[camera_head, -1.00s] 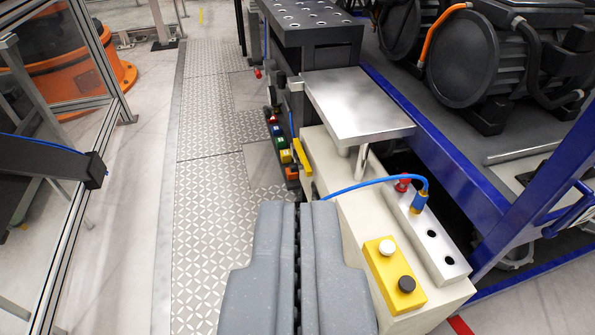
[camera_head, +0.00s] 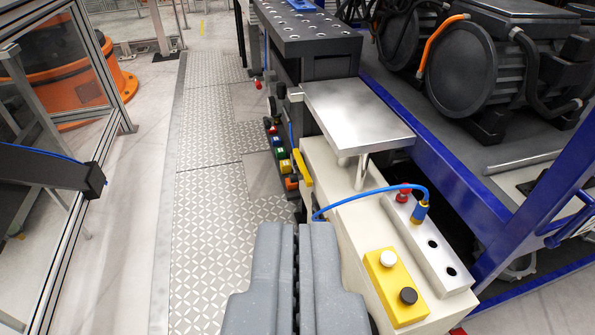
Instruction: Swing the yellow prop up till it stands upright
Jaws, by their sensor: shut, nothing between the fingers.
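A narrow yellow bar (camera_head: 303,167), which looks like the yellow prop, lies along the upper left edge of the beige housing (camera_head: 330,205). It is close to the near left side of a shiny metal plate (camera_head: 357,112), and it is tilted, not upright. My gripper (camera_head: 304,226) is shut and empty. In the picture its tips are below the yellow bar, with a clear gap between them; the depth between them is hard to judge.
A yellow button box (camera_head: 397,287) and a metal block (camera_head: 432,245) with a blue hose (camera_head: 370,194) are right of my gripper. Several coloured blocks (camera_head: 281,153) sit left of the housing. A blue frame (camera_head: 445,160) bounds the right; patterned floor (camera_head: 210,230) is clear.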

